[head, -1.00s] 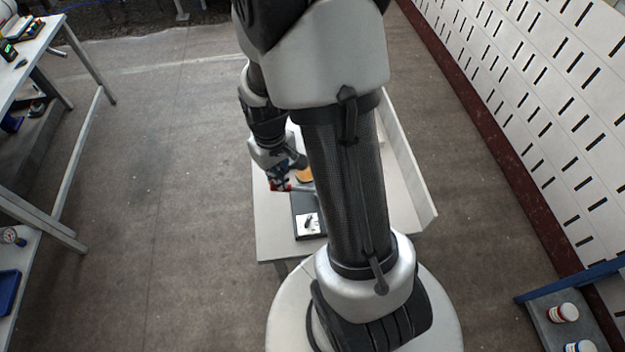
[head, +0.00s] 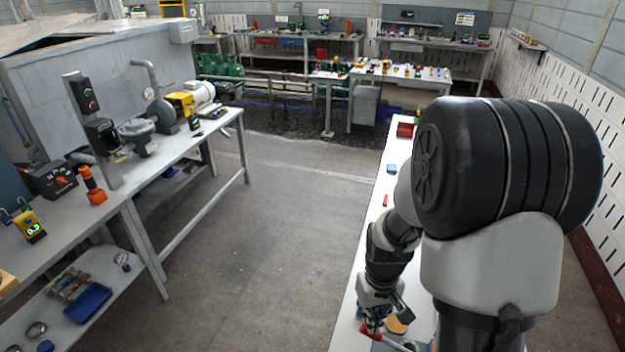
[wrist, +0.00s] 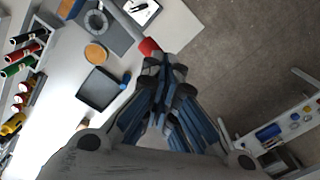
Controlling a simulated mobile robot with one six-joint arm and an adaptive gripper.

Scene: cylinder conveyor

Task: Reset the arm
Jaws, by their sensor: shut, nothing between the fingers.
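My gripper (wrist: 166,66) is shut and empty in the wrist view. Its tips are close to a red cylindrical end (wrist: 149,46) on a grey bar; I cannot tell whether they touch. In the head view my gripper (head: 374,312) hangs low over the white table (head: 347,303) at the bottom right, with the red end (head: 370,330) at its tips. My arm hides much of that table. A tan disc (wrist: 95,53) lies beside the gripper, and it also shows in the head view (head: 397,325).
The wrist view shows a dark square tray (wrist: 101,90), a grey plate with a ring (wrist: 97,22), and a rack of coloured bottles (wrist: 24,52) at the left. A workbench (head: 190,140) stands at the left in the head view. The floor (head: 265,240) between is clear.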

